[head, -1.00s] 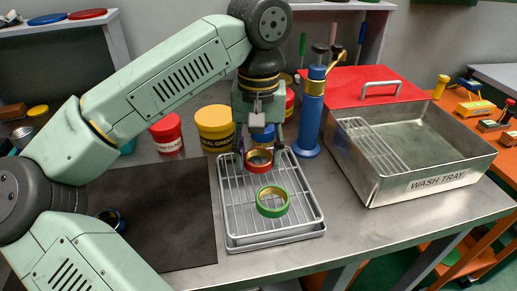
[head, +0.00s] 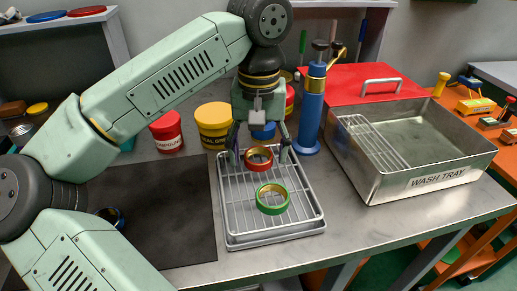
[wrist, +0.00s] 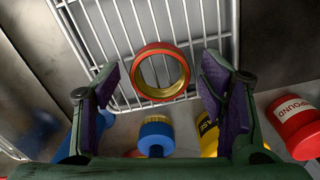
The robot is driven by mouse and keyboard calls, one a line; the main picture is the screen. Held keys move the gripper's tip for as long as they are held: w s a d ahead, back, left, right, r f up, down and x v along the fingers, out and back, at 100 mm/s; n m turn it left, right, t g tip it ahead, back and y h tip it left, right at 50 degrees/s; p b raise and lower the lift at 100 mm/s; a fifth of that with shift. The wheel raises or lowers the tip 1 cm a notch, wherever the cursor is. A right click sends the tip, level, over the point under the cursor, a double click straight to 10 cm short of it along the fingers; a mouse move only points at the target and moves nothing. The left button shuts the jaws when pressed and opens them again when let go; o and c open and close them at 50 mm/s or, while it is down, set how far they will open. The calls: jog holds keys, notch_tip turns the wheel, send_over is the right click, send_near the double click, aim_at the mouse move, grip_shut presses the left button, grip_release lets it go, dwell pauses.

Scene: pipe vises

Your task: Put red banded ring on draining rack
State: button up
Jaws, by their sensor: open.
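The red banded ring (head: 259,159), red outside with a gold inside, lies at the far end of the draining rack (head: 233,205), a wire grid over a tray. It also shows in the wrist view (wrist: 160,72), between the open fingers and touching neither. My gripper (head: 259,158) is open above the far end of the rack, with a finger on each side of the ring. A green banded ring (head: 272,199) lies nearer the front on the same rack.
A blue pump (head: 312,110) stands close to the right of my gripper. The wash tray (head: 440,178) is at the right. Yellow (head: 214,126) and red (head: 166,131) tubs stand behind. A dark mat (head: 160,215) with a blue ring (head: 112,217) lies at the left.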

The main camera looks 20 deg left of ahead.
notch_tip(320, 180, up, 12)
jog(key=p, duration=0.9)
dwell(0.7)
